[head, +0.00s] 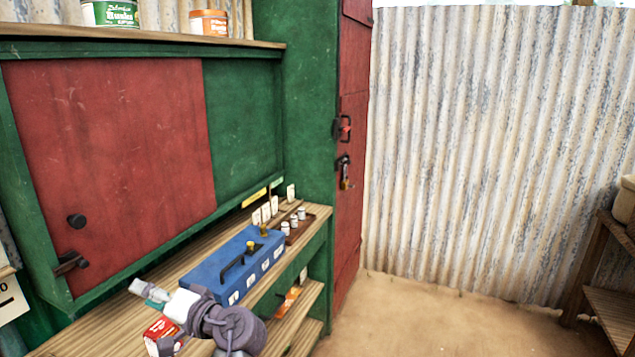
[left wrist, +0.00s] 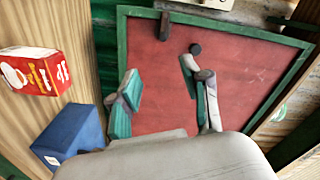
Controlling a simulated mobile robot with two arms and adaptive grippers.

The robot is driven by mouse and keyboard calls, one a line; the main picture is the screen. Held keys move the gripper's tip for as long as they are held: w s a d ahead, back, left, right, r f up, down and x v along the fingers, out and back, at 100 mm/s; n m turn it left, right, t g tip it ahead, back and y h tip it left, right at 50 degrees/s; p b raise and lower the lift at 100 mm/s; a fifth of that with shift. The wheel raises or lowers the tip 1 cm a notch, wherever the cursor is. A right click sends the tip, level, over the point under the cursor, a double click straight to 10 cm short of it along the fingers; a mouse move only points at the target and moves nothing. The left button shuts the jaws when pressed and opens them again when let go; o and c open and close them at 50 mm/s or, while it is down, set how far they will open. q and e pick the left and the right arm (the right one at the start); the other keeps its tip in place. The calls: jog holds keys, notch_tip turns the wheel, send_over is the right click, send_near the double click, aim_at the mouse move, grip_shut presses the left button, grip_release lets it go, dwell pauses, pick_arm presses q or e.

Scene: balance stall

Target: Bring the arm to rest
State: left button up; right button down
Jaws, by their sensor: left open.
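My left gripper (head: 148,316) is at the lower left of the head view, over the near part of the wooden counter (head: 112,322). In the left wrist view the same gripper (left wrist: 160,88) has its two teal-padded fingers apart, with nothing between them. Behind them is the red sliding panel (left wrist: 258,75) in its green frame. Most of my left arm is out of the head view. My right gripper is in neither view.
A blue box (head: 215,268) with a black handle and a red-and-white carton (head: 160,328) are close to my left gripper. Small white weights (head: 293,222) stand in a rack farther back. Sandy floor (head: 440,315) is free to the right.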

pick_arm(q)
jog(key=w+d+f+m+t+h, duration=0.1)
jog(key=d+f+m+h, duration=0.15)
jog(key=f, duration=0.85)
jog(key=w+d+f+m+t+h, duration=0.15)
jog(key=f+m+h, duration=0.25)
jog(key=f, duration=0.8)
jog(key=s+d+f+m+g+h, duration=0.1)
jog(key=s+d+f+h, duration=0.15)
jog(key=f, duration=0.45)
jog(key=s+d+f+h, duration=0.1)
jog(key=s+f, duration=0.2)
jog(key=f, duration=0.3)
jog(key=s+d+f+m+g+h, duration=0.1)
jog(key=s+f, duration=0.2)
jog(key=f, duration=0.4)
jog(key=s+d+f+n+g+h, duration=0.2)
jog(key=s+f+g+h, duration=0.15)
jog(key=s+f, duration=1.45)
jog(key=s+a+f+n+g+h, duration=0.1)
jog(key=s+f+n, duration=0.1)
jog(key=s, duration=1.1)
jog(key=s+f+n+g+h, duration=0.1)
jog(key=s+f, duration=0.4)
jog(key=s, duration=0.8)
jog(key=shift+s+a+n+g, duration=0.3)
jog(key=shift+s+a+n, duration=0.05)
jog(key=shift+f, duration=0.1)
